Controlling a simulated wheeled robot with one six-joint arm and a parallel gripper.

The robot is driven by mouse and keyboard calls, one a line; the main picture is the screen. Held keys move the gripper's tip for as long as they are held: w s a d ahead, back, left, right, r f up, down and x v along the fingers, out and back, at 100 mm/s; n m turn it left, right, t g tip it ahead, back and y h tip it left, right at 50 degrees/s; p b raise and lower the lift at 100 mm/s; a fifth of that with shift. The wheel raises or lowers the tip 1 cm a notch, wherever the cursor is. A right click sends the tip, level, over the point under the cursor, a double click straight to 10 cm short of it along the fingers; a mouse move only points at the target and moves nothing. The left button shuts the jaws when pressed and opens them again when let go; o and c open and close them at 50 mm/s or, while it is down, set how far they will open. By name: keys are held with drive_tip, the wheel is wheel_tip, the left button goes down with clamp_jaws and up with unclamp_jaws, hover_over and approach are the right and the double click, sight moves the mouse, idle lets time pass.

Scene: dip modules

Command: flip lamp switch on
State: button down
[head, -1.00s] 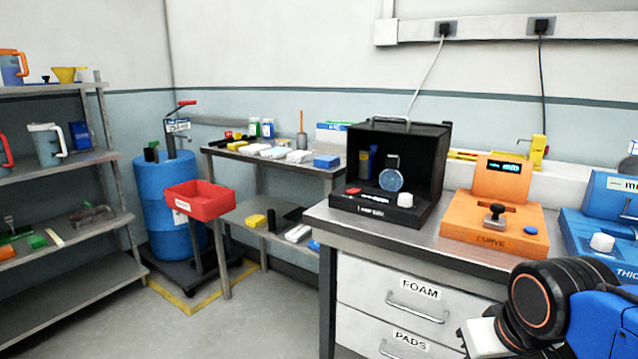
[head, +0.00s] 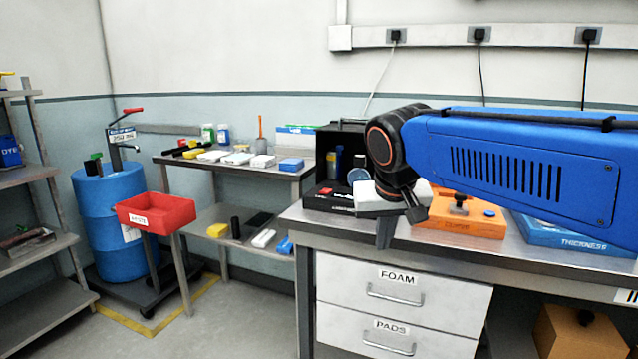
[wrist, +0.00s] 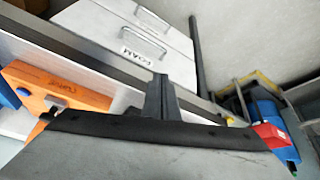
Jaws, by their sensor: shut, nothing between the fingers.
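The black box (head: 333,143), open at the front, stands at the left end of the steel bench (head: 285,216). A small red part, possibly the switch (head: 326,191), shows on its black base; I cannot read its position. My gripper (head: 385,236) is shut and empty, fingers pointing down over the bench's front edge, right of the box's base. My arm and gripper hide the right part of the box. In the wrist view my shut fingers (wrist: 160,97) show with the FOAM drawer (wrist: 142,40) behind; the box is not clearly seen there.
The orange device (head: 470,222) and the blue thickness device (head: 575,236) stand right of the box on the bench, partly behind my arm. A red bin (head: 155,213) and a blue drum (head: 115,215) stand at left. The floor before the drawers is clear.

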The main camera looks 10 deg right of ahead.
drive_tip(key=w+a+r+m+h, duration=0.1)
drive_tip(key=w+a+r, duration=0.2)
drive_tip(key=w+r, duration=0.2)
drive_tip(key=w+a+r+m+t, duration=0.1)
drive_tip(key=w+a+r+m, duration=0.1)
drive_tip(key=w+r, duration=0.3)
drive_tip(key=w+a+r+m+h, duration=0.1)
drive_tip(key=w+a+r, duration=0.3)
drive_tip(key=w, duration=0.8)
drive_tip(key=shift+a+r+m+h, duration=0.2)
drive_tip(key=shift+r+m+h, duration=0.15)
drive_tip(key=shift+r, duration=0.6)
drive_tip(key=shift+f, duration=0.1)
hover_over(325, 190)
drive_tip(key=s+a, duration=0.1)
drive_tip(key=s, duration=0.1)
drive_tip(key=f, duration=0.8)
drive_tip(key=shift+s+a, duration=0.15)
drive_tip(key=shift+a, duration=0.05)
wheel_tip(325, 190, down, 2)
drive_tip(key=shift+s+a+f, duration=0.1)
drive_tip(key=shift+s+a, duration=0.05)
drive_tip(key=shift+f, duration=0.75)
